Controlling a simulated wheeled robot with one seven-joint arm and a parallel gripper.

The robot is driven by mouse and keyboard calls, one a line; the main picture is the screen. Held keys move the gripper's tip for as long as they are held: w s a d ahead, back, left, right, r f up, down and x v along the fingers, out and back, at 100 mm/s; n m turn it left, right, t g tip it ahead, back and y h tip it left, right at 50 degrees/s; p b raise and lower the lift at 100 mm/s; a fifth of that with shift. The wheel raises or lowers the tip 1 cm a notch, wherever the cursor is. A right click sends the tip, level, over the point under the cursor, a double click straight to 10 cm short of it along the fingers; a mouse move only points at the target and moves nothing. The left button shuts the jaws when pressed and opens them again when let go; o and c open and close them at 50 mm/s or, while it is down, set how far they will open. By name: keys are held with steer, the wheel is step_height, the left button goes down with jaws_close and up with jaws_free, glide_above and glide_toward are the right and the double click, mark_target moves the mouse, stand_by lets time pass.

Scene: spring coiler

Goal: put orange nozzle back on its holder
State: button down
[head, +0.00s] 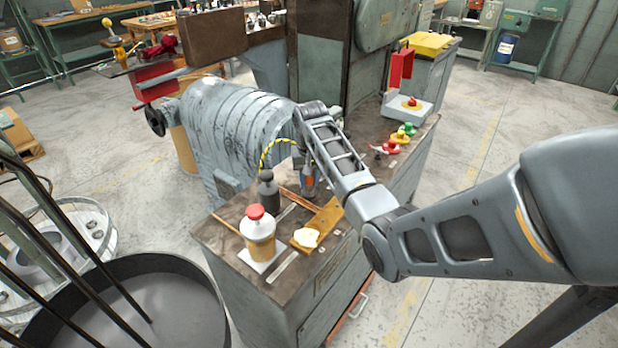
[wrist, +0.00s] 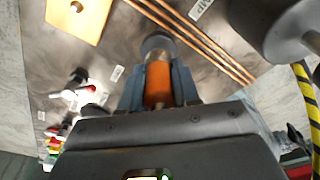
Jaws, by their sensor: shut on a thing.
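The orange nozzle (wrist: 158,84) is between the two fingers of my gripper (wrist: 158,92) in the wrist view, and the gripper is shut on it. A dark grey round piece (wrist: 158,44) shows at the nozzle's far end; I cannot tell whether it is the nozzle's own tip or a holder. In the head view a bit of the orange nozzle (head: 308,182) shows beside my forearm, above the bench top; the fingers are mostly hidden by my arm. I cannot clearly make out the holder.
A dark bottle (head: 269,193) with a yellow-and-black hose (head: 276,144) stands left of my gripper. Copper rods (wrist: 195,40) and a wooden board (head: 327,216) lie on the bench (head: 222,232). A red-topped container (head: 260,240) stands in front. Coloured knobs (head: 402,135) are behind right.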

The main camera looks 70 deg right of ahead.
steer(key=shift+f, duration=0.55)
stand_by(0.7)
steer(key=c, duration=0.7)
jaws_free()
steer(key=shift+c, duration=0.2)
steer(key=r, duration=0.4)
steer(key=r+b, duration=0.1)
steer(key=r, duration=0.2)
steer(key=shift+s+a, duration=0.2)
steer(key=shift+a, duration=0.15)
steer(key=shift+r+p, duration=0.6)
steer(key=shift+r, duration=2.75)
